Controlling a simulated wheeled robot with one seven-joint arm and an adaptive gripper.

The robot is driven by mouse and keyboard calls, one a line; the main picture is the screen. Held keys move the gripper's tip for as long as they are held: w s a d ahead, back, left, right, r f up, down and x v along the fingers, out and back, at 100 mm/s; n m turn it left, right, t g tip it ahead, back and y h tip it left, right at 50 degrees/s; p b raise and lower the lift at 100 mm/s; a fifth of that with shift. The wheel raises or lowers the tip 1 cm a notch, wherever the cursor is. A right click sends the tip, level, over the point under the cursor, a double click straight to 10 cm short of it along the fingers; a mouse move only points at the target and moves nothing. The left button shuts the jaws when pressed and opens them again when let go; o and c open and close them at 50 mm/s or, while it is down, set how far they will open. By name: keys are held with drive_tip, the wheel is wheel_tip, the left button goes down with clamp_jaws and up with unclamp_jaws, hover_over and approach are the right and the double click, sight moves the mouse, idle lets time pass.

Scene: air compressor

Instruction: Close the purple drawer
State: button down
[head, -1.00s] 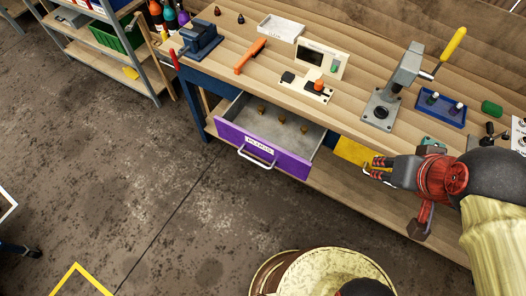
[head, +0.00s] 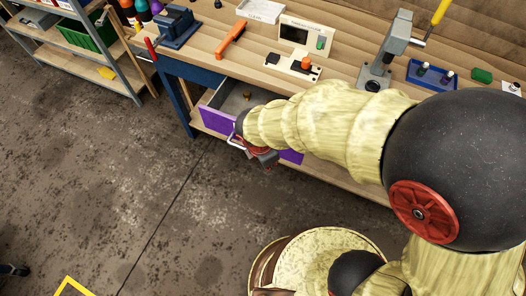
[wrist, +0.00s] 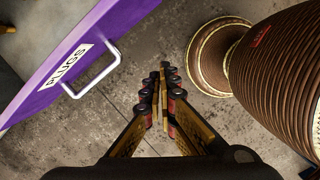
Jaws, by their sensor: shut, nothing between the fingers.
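The purple drawer (head: 292,156) stands open below the workbench top, with part of its grey inside showing in the head view. In the wrist view its purple front (wrist: 48,72) fills the upper left, with a white label reading PLUGS and a silver handle (wrist: 95,72). My gripper (wrist: 161,82) is shut and empty, with its fingers over the floor, to the right of the handle and apart from it in the picture. In the head view my gripper (head: 264,160) is in front of the drawer front, and my arm hides the drawer's right part and much of the label.
The wooden workbench (head: 270,78) carries an orange-handled tool (head: 230,40), a blue vise (head: 178,27), a panel with a screen (head: 303,35) and a grey press (head: 385,55). A shelf unit (head: 85,45) stands at the upper left. The floor left of the drawer is clear.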

drive_tip(key=w+f+n+t+b, duration=0.1)
drive_tip(key=w+f+n+b, duration=0.4)
drive_tip(key=w+f+n, duration=0.2)
drive_tip(key=shift+w+f+y+b, duration=0.3)
drive_tip(key=shift+w+f+y, duration=0.1)
drive_tip(key=shift+w+f, duration=0.55)
drive_tip(key=w+d+p, duration=0.2)
drive_tip(key=w+p, duration=0.2)
drive_tip(key=w, duration=0.2)
drive_tip(key=w+d+p, duration=0.2)
drive_tip(key=w+p, duration=0.2)
drive_tip(key=w, duration=0.1)
drive_tip(key=w+d+p, duration=0.3)
drive_tip(key=w+p, duration=0.1)
drive_tip(key=w, duration=0.2)
drive_tip(key=shift+w+d, duration=0.1)
drive_tip(key=shift+w, duration=0.25)
